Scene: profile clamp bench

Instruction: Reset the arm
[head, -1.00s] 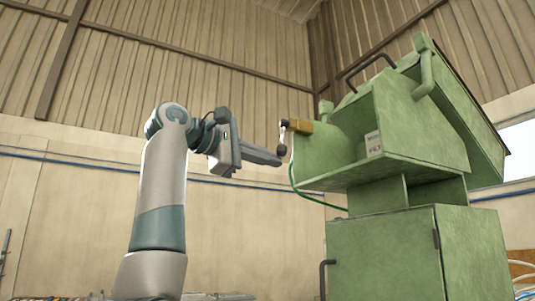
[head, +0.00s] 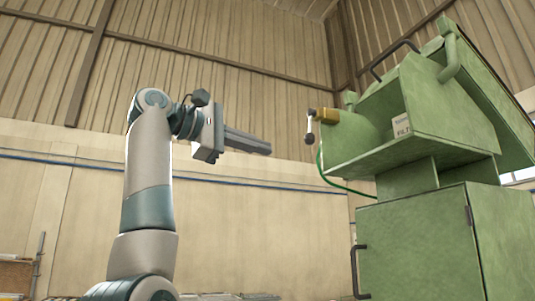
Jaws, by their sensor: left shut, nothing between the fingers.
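My left gripper (head: 262,147) is raised in the air near the middle of the head view, with its fingers pointing right. Its fingers are together and nothing is held between them. My left arm (head: 148,190) stands nearly upright below and to the left of it. The gripper is apart from the green machine and to the left of its brass-coloured fitting (head: 325,114). My right gripper is not in the picture.
A large green machine (head: 425,245) with a handled cabinet fills the right side. A small dark lever with a ball end (head: 310,137) hangs at its left edge. A green hose (head: 345,188) curves below. Open air lies between gripper and machine.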

